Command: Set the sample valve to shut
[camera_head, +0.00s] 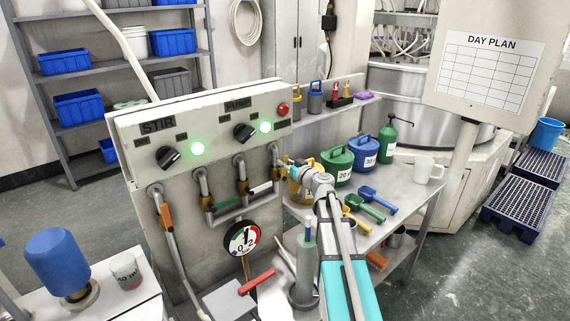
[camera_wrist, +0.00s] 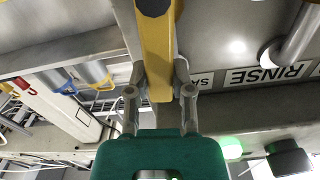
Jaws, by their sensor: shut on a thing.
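My gripper (camera_head: 292,165) reaches the rightmost of the valves on the front of the grey control cabinet. In the wrist view my gripper (camera_wrist: 159,92) has one finger on each side of a yellow lever (camera_wrist: 155,50) and is shut on it. A label partly hidden beside the lever shows the letters "SA", so this appears to be the sample valve. Its body (camera_head: 278,172) shows in the head view, but my gripper and arm hide most of its lever there. The lever's exact angle is hard to tell.
Other valves have an orange lever (camera_head: 166,217), a green lever (camera_head: 226,202) and a white lever (camera_head: 260,188). A gauge (camera_head: 240,238) sits below them. Green and blue jugs (camera_head: 336,163) and scoops (camera_head: 378,199) crowd the bench to the right. A RINSE label (camera_wrist: 267,75) is close by.

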